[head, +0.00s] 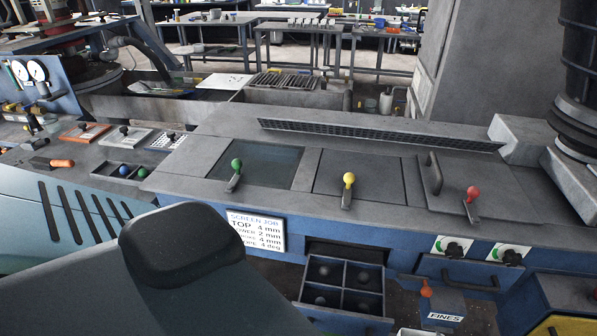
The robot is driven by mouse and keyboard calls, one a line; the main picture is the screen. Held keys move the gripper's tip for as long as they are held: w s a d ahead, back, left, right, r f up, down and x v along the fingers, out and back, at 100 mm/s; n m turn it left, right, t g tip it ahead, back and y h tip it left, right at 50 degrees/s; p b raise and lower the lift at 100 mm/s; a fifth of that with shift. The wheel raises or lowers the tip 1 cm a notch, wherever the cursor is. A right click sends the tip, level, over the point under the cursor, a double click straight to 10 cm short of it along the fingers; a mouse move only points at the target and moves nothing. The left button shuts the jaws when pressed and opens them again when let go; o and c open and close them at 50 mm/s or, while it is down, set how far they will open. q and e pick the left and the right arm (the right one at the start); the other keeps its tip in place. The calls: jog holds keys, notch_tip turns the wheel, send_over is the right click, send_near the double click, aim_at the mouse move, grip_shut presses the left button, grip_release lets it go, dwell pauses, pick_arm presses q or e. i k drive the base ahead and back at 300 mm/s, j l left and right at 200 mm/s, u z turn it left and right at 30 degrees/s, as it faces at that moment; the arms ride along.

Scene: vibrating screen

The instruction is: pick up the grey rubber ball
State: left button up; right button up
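An open drawer (344,259) with a dark divider sticks out below the front of the blue machine. Small dark grey round shapes, such as one front left (320,300) and one back right (363,276), sit in its compartments. They look like balls, but I cannot tell which is the grey rubber ball. A small tray (97,176) on the left bench holds a blue ball (124,170) and a green ball (143,172). No gripper of mine shows in the head view.
The machine top carries levers with green (236,163), yellow (349,178) and red (473,194) knobs. A screen job sign (256,232) hangs left of the drawer. An orange-knobbed lever (426,290) and a fines label (444,317) are to its right.

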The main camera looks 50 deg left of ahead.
aim_at(321, 301)
jog(key=k+j, duration=0.15)
jog(key=j, duration=0.15)
jog(key=k+j, duration=0.15)
jog(key=j, duration=0.2)
jog(key=k+j, duration=0.15)
jog(key=j, duration=0.15)
jog(key=k+j, duration=0.1)
jog(key=j, duration=0.2)
